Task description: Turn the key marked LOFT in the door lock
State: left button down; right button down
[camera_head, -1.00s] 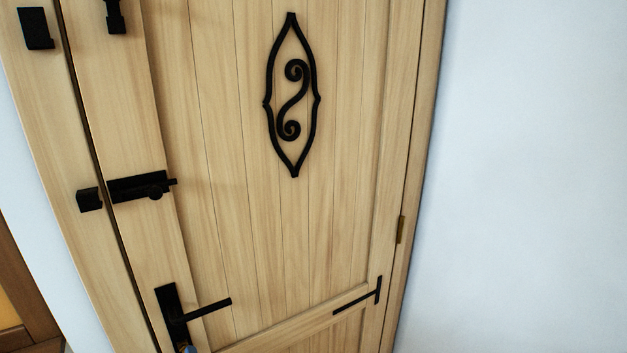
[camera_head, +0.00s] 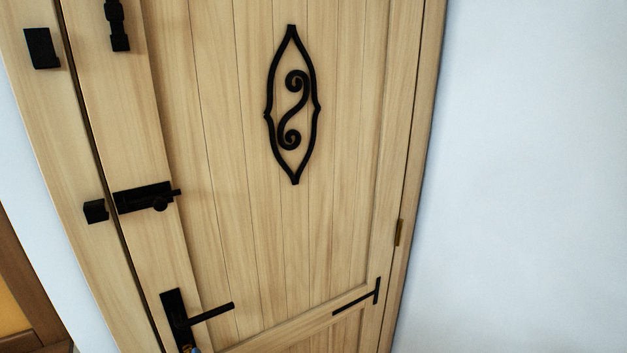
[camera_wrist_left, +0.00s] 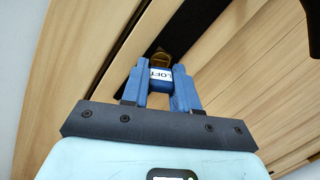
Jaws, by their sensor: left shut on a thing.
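The key marked LOFT (camera_wrist_left: 160,75) has a blue head with a white label and shows in the left wrist view. My left gripper (camera_wrist_left: 160,88) is shut on the key head, with a blue finger on each side. A brass lock part (camera_wrist_left: 161,58) on the black door plate (camera_wrist_left: 185,35) lies directly beyond the key head. The key's shaft is not visible, so I cannot tell how deep it sits. In the head view, the wooden door (camera_head: 235,200) is shut, and the lock end of the handle plate (camera_head: 173,308) is at the bottom edge. My right gripper is in neither view.
The black door handle (camera_head: 212,312) sticks out to the right above the lock area. A black slide bolt (camera_head: 147,197) sits above it, apart from its catch (camera_head: 95,211). A white wall (camera_head: 530,180) is on the right.

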pick_arm(q)
jog(key=shift+r+m+p, duration=0.1)
jog(key=shift+m+p, duration=1.55)
jog(key=shift+m, duration=0.05)
jog(key=c, duration=0.8)
grip_release()
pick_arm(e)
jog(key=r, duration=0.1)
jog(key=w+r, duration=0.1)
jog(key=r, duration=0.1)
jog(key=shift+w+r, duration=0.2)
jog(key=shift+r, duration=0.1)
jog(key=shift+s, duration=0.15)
